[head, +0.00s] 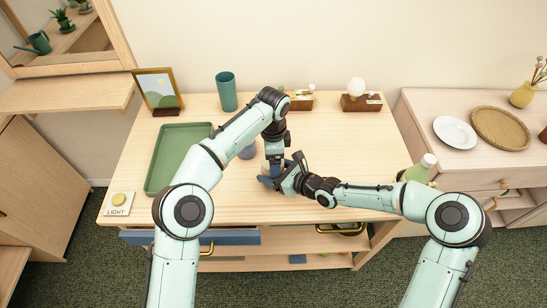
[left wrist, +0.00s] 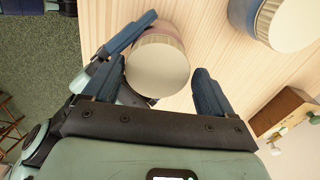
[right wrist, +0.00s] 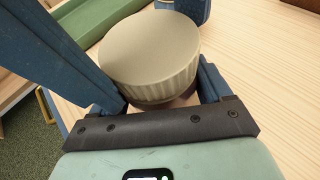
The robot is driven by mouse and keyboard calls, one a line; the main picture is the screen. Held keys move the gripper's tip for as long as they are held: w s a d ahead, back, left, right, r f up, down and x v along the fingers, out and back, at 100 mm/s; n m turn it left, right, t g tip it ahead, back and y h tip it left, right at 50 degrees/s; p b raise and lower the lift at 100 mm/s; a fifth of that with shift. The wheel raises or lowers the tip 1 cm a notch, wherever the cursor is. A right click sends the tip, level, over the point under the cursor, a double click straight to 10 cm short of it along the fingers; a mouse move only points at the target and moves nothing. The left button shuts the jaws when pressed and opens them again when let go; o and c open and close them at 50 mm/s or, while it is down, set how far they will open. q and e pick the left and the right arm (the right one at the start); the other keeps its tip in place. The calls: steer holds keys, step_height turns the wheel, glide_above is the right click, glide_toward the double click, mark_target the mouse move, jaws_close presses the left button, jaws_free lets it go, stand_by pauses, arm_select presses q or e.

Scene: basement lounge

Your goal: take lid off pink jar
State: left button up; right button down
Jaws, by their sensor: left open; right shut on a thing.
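The pink jar shows its pinkish body (left wrist: 167,30) and broad beige ribbed lid (left wrist: 158,68) in the left wrist view. The lid (right wrist: 150,52) is still on the jar in the right wrist view, with a little pink body (right wrist: 182,100) beneath it. My right gripper (head: 270,181) is shut on the jar's body from the side, below the lid. My left gripper (head: 275,170) points down from above, open, its fingers on either side of the lid with visible gaps. In the head view the grippers largely hide the jar.
A blue jar (left wrist: 245,18) with a pale lid stands close by. A green tray (head: 163,180) lies left on the table, with a teal cup (head: 227,92) and picture frame (head: 156,90) behind.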

arm_select(q)
steer(key=shift+s+d+r, duration=0.15)
steer(key=shift+r, duration=2.1)
steer(key=shift+c, duration=0.4)
step_height(320, 180, up, 2)
steer(key=m, duration=0.7)
steer(key=r+m, duration=0.1)
steer(key=m, duration=0.1)
steer(key=shift+r+m, duration=0.1)
steer(key=shift+m, duration=0.2)
steer(key=shift+f, duration=3.9)
steer(key=c, duration=1.1)
steer(key=n, duration=0.6)
steer(key=shift+r, duration=0.2)
